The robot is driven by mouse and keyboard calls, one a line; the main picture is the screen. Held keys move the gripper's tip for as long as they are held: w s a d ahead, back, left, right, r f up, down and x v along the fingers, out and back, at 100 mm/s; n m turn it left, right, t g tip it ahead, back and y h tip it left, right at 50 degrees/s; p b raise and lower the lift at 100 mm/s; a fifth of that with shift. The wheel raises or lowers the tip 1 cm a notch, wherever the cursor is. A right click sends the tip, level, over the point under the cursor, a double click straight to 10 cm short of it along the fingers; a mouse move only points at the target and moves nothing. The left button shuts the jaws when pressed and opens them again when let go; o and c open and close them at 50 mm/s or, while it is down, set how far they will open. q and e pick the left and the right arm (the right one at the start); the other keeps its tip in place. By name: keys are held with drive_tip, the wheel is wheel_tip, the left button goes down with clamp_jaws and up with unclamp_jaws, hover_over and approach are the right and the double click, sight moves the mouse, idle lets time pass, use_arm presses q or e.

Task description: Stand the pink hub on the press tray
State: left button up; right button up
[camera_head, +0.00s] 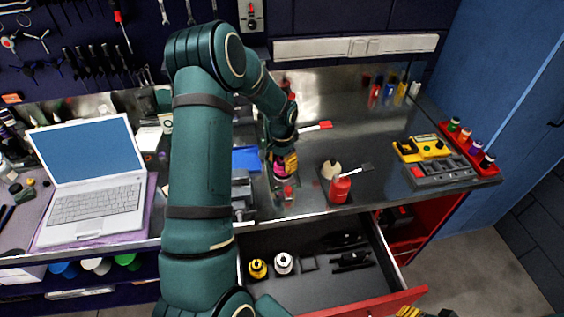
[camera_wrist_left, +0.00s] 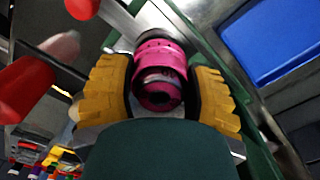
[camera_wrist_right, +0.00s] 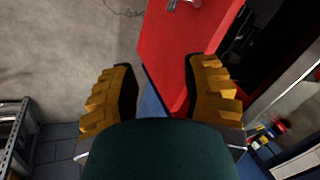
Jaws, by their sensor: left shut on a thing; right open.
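The pink hub (camera_wrist_left: 160,75) sits between the yellow fingers of my left gripper (camera_wrist_left: 165,92), which is shut on it. In the head view, a bit of the pink hub (camera_head: 281,170) shows under my left gripper (camera_head: 284,160), low over the bench's front edge. A green frame (camera_wrist_left: 207,35) with metal parts, apparently the press, lies around and beneath it. The gripper hides most of the tray, so I cannot tell whether the hub touches it. My right gripper (camera_wrist_right: 163,85) is open and empty, facing the floor and a red drawer front.
An open drawer (camera_head: 325,290) below holds a yellow hub (camera_head: 258,268) and a white hub (camera_head: 283,263). A red bottle (camera_head: 340,188) stands right of the press. A laptop (camera_head: 90,175) is at left, a blue tray (camera_head: 246,159) behind.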

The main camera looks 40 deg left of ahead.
use_arm(q)
drive_tip(key=shift+f+b, duration=0.45)
drive_tip(key=shift+f, duration=0.15)
drive_tip(key=o, duration=1)
drive_tip(key=shift+r+p, duration=1.8)
drive_tip(key=shift+r, duration=3.7)
